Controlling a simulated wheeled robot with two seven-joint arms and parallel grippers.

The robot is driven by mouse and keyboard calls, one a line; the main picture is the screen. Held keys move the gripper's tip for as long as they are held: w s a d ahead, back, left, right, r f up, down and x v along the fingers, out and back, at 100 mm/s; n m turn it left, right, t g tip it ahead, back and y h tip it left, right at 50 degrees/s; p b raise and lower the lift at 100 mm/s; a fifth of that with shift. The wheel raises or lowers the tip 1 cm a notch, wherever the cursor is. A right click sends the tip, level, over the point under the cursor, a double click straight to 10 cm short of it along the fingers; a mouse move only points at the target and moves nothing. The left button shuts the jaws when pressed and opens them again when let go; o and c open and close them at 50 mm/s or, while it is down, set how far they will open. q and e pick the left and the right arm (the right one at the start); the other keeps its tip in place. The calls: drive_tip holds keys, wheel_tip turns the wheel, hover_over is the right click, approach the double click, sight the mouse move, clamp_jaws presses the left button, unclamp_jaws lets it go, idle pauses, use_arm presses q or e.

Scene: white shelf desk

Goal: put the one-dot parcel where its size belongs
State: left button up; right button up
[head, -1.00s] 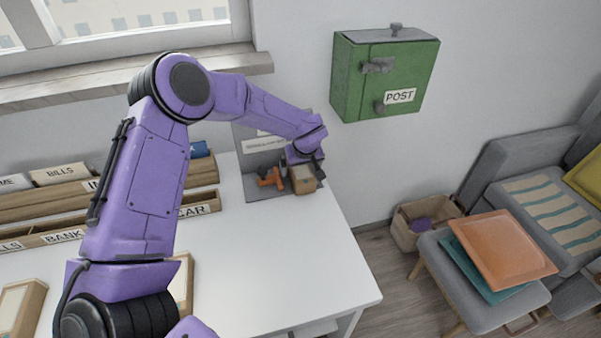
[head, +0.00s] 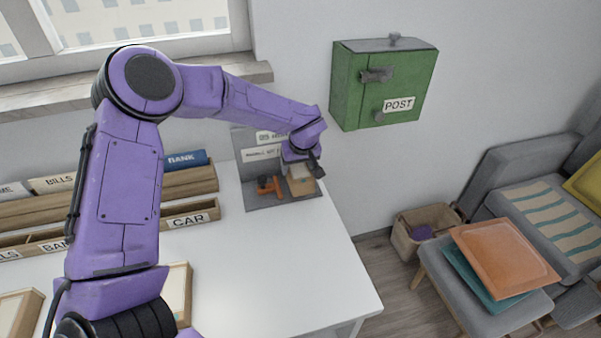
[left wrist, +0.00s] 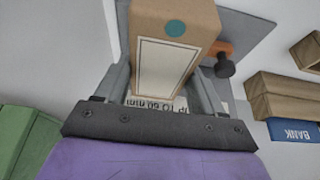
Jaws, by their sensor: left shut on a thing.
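The parcel (head: 301,186) is a small brown cardboard box at the grey gauge board (head: 256,138) at the back right of the white desk. In the left wrist view the parcel (left wrist: 176,18) shows one teal dot and a white label. My left gripper (head: 303,172) is shut on the parcel, its fingers (left wrist: 166,84) on either side of it. Part of a sign reading "UP TO 60 mm" (left wrist: 157,103) shows beneath the parcel. I cannot tell whether the parcel touches the board's base. My right gripper is not in view.
An orange-and-black part (head: 268,187) sits on the board's base, left of the parcel. A green POST box (head: 385,85) hangs on the wall. Wooden racks with BILLS, BANK and CAR (head: 190,219) labels stand at left. The desk's front right (head: 290,270) is clear.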

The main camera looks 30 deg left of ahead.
sight(294, 169)
use_arm(q)
drive_tip(key=r, duration=0.1)
drive_tip(key=s+r, duration=0.2)
drive_tip(key=shift+s+d, duration=0.1)
drive_tip(key=shift+d, duration=0.15)
drive_tip(key=s+d+r, duration=0.2)
drive_tip(key=s+r, duration=0.2)
drive_tip(key=s, duration=0.5)
drive_tip(key=shift+s+d+r+b, duration=0.15)
drive_tip(key=shift+s+r+b, duration=0.2)
drive_tip(key=shift+r, duration=0.05)
